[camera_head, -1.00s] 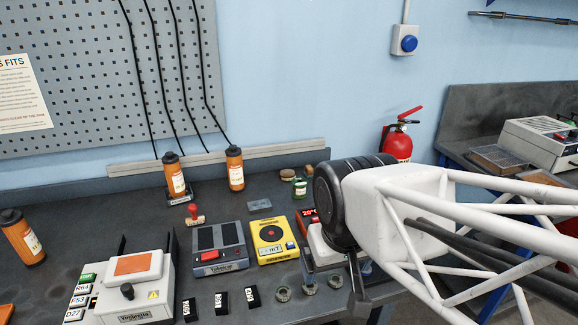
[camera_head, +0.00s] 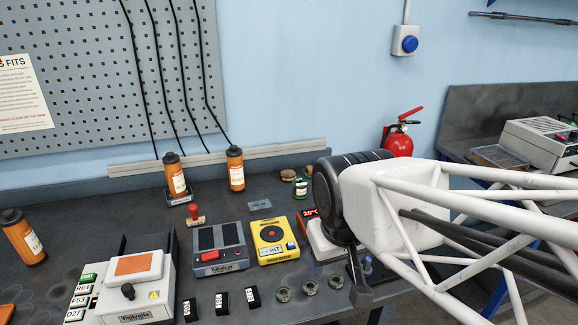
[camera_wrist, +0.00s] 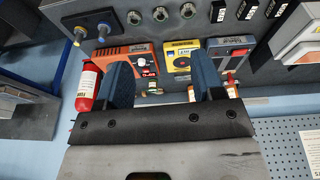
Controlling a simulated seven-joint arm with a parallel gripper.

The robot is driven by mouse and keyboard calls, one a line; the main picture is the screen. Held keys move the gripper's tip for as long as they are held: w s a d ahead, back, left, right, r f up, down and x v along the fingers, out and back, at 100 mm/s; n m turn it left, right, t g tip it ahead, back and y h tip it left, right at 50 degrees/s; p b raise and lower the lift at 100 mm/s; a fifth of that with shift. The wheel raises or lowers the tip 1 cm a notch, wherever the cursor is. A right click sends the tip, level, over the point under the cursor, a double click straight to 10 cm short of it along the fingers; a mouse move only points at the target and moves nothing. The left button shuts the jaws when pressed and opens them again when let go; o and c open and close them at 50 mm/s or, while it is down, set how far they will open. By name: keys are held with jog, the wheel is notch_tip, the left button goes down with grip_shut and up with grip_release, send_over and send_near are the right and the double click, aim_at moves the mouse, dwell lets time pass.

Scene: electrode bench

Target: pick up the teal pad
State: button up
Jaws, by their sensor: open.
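No clearly teal pad stands out. The closest in look is a small flat grey-teal plate (camera_head: 260,205) lying on the bench behind the yellow device; marks on it are too small to read, and I cannot tell if it is the pad. My gripper shows in the wrist view (camera_wrist: 157,60) with two blue fingers wide apart and nothing between them. In the head view my gripper (camera_head: 360,290) is mostly hidden by my wrist, over the front right of the bench, to the right of the plate and nearer the front.
A yellow device (camera_head: 270,238), a grey device with two dark panels (camera_head: 220,245) and a red-topped stamp (camera_head: 195,215) stand near the plate. A green-labelled jar (camera_head: 300,190) is behind. Small round fittings (camera_head: 310,287) sit at the front.

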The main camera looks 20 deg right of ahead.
jog(key=w+d+f+n+t+h, duration=0.1)
jog(key=w+d+f+n+t, duration=0.15)
jog(key=w+d+n, duration=0.95)
jog(key=w+a+f+n+t+h, duration=0.1)
jog(key=w+a+n+t, duration=0.3)
jog(key=w, duration=1.7)
jog(key=n+t+y, duration=0.2)
jog(key=n+t, duration=0.2)
jog(key=n, duration=1.5)
send_near(312, 170)
jog(key=shift+s+a+r, duration=0.15)
jog(key=shift+r, duration=0.05)
jog(key=shift+f+n, duration=0.3)
jog(key=shift+f, duration=0.05)
jog(key=shift+w, duration=0.35)
jog(key=shift+x, duration=3.25)
